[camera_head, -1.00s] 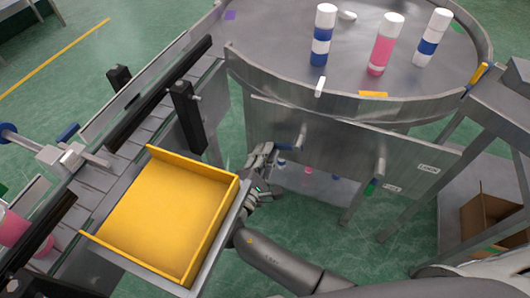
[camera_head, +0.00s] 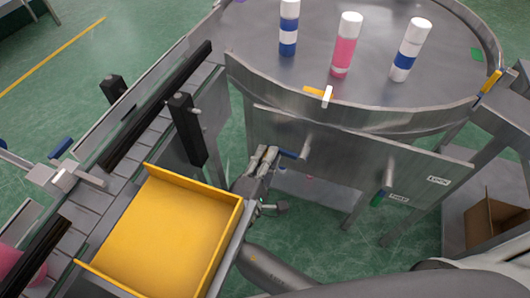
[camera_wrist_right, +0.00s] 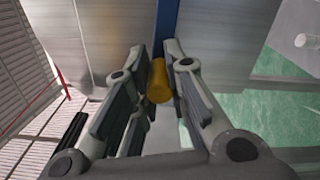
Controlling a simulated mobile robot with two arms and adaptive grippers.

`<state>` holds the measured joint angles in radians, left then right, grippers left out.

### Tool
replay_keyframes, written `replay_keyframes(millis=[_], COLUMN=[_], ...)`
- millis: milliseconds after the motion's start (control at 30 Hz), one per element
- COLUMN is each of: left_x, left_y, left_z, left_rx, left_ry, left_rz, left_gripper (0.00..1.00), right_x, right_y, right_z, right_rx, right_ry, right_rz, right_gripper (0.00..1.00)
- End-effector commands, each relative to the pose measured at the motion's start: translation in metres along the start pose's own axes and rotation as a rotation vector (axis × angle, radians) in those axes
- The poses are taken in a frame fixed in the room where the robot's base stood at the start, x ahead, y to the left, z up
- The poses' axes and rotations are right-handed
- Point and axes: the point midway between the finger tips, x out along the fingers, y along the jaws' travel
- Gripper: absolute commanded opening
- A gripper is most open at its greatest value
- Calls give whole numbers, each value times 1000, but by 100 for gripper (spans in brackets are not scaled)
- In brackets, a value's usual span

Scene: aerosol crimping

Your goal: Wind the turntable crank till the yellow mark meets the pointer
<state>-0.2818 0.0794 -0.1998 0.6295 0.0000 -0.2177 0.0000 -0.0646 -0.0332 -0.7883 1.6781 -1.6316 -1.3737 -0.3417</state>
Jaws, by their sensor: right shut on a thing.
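The round turntable (camera_head: 375,85) has a flat yellow mark (camera_head: 314,92) near its front rim. The white pointer (camera_head: 327,97) stands at the rim, overlapping the right part of the mark; most of the mark shows left of it. Below, the crank has a blue arm (camera_head: 288,154), which also shows in the right wrist view (camera_wrist_right: 171,28), and a yellow knob (camera_wrist_right: 158,82). My right gripper (camera_head: 268,158) is shut on the knob, which sits between its fingers in the wrist view. My left gripper is out of view.
Three capped cans, blue-banded (camera_head: 289,30), pink (camera_head: 346,47) and blue-banded (camera_head: 410,52), stand on the turntable. A yellow tray (camera_head: 160,235) sits close left of my right gripper. A second lever with a green end (camera_head: 378,198) is to the right. A conveyor (camera_head: 100,205) runs at left.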

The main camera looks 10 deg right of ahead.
Motion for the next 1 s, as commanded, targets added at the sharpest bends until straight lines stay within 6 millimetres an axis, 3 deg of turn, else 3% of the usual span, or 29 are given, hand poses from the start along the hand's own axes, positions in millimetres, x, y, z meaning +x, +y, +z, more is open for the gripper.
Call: replay_keyframes(millis=[133,167,333,733,1000], left_x=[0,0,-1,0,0], left_y=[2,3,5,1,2], left_z=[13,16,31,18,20], left_rx=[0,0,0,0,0], left_ry=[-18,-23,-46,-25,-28], left_rz=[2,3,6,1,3], left_gripper=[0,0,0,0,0], right_x=[0,0,0,-6,-56], right_y=[-6,-6,-6,-5,-5], right_z=[-1,-1,-1,-1,-1], right_rx=[-6,-6,-6,-5,-6], right_ry=[3,3,3,3,5], right_rz=[-10,-11,-11,-10,-13], right_gripper=[0,16,38,38,38])
